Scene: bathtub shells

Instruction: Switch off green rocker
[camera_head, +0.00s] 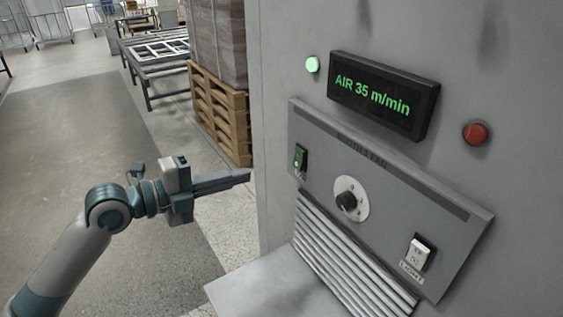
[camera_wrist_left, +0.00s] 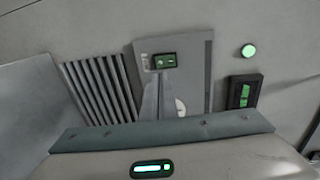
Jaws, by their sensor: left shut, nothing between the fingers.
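The green rocker (camera_head: 300,157) is a small green switch in a dark frame at the left end of the sloped grey control panel (camera_head: 325,135). It also shows in the left wrist view (camera_wrist_left: 164,61), just beyond my fingertips. My left gripper (camera_head: 250,174) is shut and empty, its fingers pointing right toward the panel. In the head view its tips are left of the rocker and apart from it. In the left wrist view the fingers (camera_wrist_left: 157,88) line up below the rocker. My right gripper is not in view.
A black display (camera_head: 383,95) reads "AIR 35 m/min", between a lit green lamp (camera_head: 312,64) and a red button (camera_head: 476,132). The panel also carries a rotary knob (camera_head: 347,200) and a white light rocker (camera_head: 420,253). Slatted vents (camera_head: 345,260) and a grey ledge (camera_head: 265,285) lie below.

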